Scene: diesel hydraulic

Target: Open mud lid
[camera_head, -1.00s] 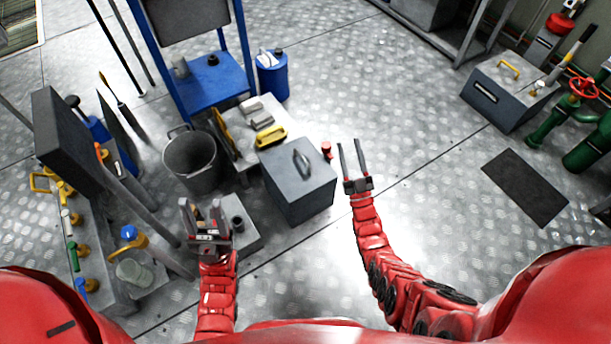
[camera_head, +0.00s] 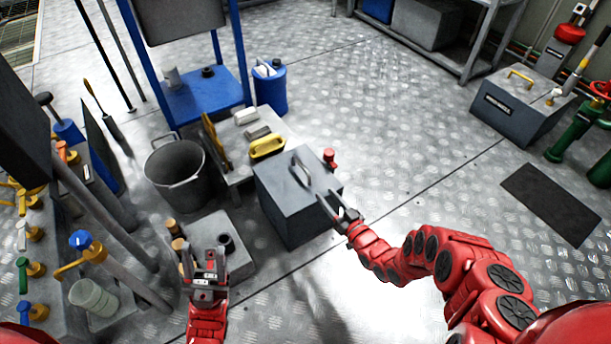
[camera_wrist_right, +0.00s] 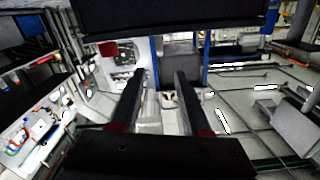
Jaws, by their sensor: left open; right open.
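A grey box (camera_head: 295,215) with a flat lid and a curved handle (camera_head: 299,172) on top stands in the middle of the head view; its lid looks shut. My right gripper (camera_head: 315,182) is open, with its fingers over the right part of the lid, close to the handle. Whether a finger touches the handle or lid I cannot tell. In the right wrist view the two dark fingers (camera_wrist_right: 158,85) are apart, with no object clearly between them. My left gripper (camera_head: 206,256) is open and empty, low on the left, apart from the box.
A grey bucket (camera_head: 175,178) and a low bench (camera_head: 240,165) with a yellow item (camera_head: 267,147) stand left of the box. A red-topped object (camera_head: 329,156) is behind it. Valves and pipes crowd the left.

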